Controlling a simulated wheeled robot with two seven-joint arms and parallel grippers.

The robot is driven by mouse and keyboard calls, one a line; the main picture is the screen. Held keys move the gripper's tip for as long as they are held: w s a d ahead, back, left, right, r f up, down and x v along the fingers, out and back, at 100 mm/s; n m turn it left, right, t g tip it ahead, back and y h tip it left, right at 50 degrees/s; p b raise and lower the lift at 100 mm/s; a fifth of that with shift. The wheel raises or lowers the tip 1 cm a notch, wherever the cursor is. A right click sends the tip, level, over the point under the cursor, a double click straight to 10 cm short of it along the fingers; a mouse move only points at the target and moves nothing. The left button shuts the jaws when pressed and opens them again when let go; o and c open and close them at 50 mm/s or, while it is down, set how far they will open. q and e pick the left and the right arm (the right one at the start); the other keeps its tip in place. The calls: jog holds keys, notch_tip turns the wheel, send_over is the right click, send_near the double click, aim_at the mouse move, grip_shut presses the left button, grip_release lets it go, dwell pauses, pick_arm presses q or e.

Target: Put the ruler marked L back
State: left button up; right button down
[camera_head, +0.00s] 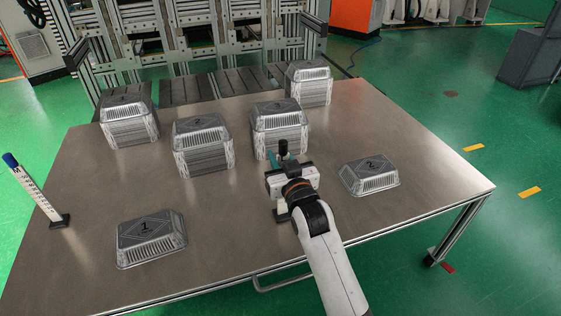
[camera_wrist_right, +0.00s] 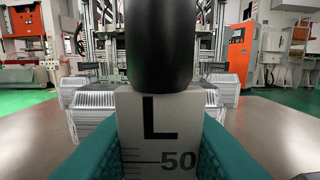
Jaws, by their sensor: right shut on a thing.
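The ruler marked L (camera_wrist_right: 158,130) fills the middle of the right wrist view, upright, with its letter and the number 50 facing the camera and a black cap (camera_wrist_right: 158,45) on top. The teal fingers of my right gripper (camera_wrist_right: 158,150) are shut on it from both sides. In the head view my right gripper (camera_head: 277,163) is over the middle of the table, and the black cap (camera_head: 283,147) shows above it. The ruler's lower part is mostly hidden by the gripper. A small dark foot shows below; I cannot tell whether it touches the table.
A ruler marked M (camera_head: 36,190) with a blue cap stands in a dark foot at the table's left. Several foil tray stacks (camera_head: 202,150) stand at the back. Single trays lie at front left (camera_head: 150,240) and right (camera_head: 370,176). The table's front middle (camera_head: 230,260) is clear.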

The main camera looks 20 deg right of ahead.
dwell(0.3)
jog(key=c, duration=1.1)
grip_release()
jog(key=shift+f, duration=0.15)
